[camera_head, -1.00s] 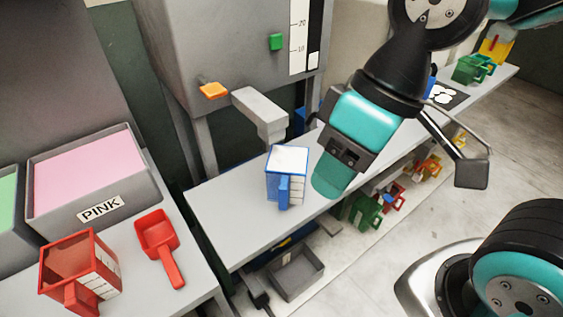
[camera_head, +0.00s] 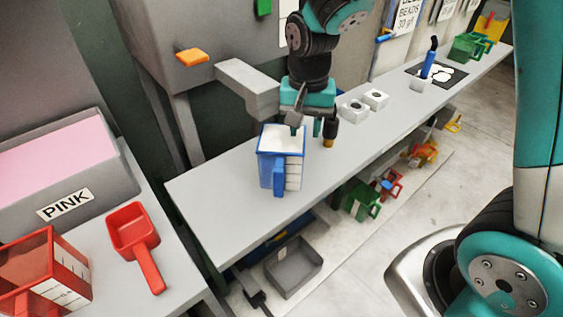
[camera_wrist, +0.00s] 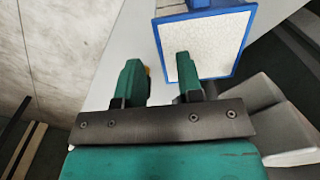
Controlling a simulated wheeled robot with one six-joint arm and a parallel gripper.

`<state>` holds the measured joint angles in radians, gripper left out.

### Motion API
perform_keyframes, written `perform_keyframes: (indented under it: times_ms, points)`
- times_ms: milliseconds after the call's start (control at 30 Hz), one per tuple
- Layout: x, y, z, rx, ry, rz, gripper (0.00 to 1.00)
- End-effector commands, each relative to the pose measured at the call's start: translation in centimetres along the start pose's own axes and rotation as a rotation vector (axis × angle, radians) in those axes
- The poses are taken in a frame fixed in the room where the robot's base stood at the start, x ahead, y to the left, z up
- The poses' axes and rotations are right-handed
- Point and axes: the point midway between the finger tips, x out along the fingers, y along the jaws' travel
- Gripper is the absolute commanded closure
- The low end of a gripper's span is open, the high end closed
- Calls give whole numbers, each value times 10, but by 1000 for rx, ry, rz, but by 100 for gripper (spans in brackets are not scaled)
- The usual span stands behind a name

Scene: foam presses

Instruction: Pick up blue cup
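The blue cup (camera_head: 267,172) stands upright on the grey bench, with clear, marked sides, a blue handle facing the front and white material filling it near the rim. My gripper (camera_head: 314,124) is above the cup's right side, pointing down. It is open, with a clear gap between its green fingers. In the wrist view, the gripper (camera_wrist: 158,82) has one finger over the white contents of the cup (camera_wrist: 246,38) and the other outside its rim. I cannot tell whether either finger touches the cup.
A grey press spout (camera_head: 248,88) juts out behind the cup. Two white blocks (camera_head: 354,111) sit farther right on the bench (camera_head: 225,205). A red cup (camera_head: 45,270) and red scoop (camera_head: 135,240) lie at left. A grey bin (camera_head: 293,268) and coloured cups are below.

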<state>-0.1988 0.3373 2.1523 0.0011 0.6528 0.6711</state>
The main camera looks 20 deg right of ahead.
Motion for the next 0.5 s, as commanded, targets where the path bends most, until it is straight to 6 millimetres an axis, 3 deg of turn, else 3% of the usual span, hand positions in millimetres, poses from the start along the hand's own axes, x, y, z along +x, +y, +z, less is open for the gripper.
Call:
perform_keyframes:
  times_ms: [100, 367, 500]
  points:
    - [21, 0, 0, -1, -3, 2, 66]
    - [40, 0, -2, -1, -2, 1, 66]
    - [60, 1, -8, -1, -4, 2, 66]
